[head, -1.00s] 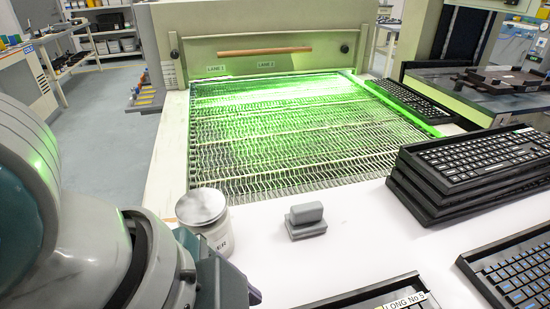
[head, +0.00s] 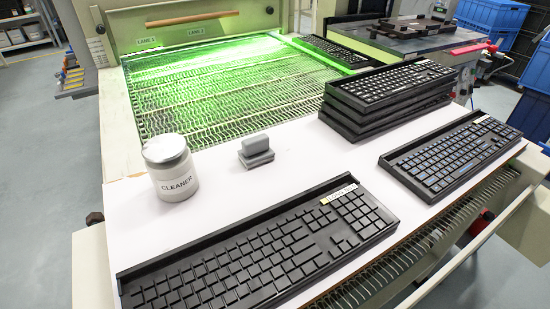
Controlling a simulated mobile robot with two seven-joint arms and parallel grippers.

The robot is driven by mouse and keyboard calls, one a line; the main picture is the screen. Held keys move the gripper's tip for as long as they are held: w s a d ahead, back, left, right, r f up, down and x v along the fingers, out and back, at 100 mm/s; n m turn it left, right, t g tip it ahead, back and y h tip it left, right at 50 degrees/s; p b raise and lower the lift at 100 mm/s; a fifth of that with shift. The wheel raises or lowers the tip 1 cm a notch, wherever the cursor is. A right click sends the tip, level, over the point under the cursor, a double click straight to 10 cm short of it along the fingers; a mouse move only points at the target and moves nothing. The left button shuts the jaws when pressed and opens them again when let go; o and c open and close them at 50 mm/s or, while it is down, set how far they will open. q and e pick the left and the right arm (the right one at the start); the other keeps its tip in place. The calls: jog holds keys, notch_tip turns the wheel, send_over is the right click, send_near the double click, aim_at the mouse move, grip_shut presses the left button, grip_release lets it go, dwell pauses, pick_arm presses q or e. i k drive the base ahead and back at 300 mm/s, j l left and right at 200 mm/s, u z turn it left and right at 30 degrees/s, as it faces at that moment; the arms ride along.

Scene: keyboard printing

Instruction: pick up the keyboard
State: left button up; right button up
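A black keyboard (head: 270,255) with blank-looking keys lies at the front of the white table, a white label on its back edge. A second keyboard (head: 450,158) with bluish key legends lies to its right. A stack of several black keyboards (head: 388,98) stands behind them. Another keyboard (head: 335,52) lies at the far right of the mesh conveyor. Neither of my grippers shows in the head view now.
A white cleaner jar (head: 173,172) with a metal lid and a grey block (head: 255,152) stand on the white table (head: 140,225) behind the front keyboard. The green-lit mesh conveyor (head: 215,90) is beyond. Blue crates (head: 497,18) stand at the back right.

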aim_at(259, 260)
jog(key=i+j+z, duration=0.15)
jog(key=j+z, duration=0.2)
jog(key=z, duration=0.15)
jog(key=j+z, duration=1.25)
jog(key=z, duration=0.2)
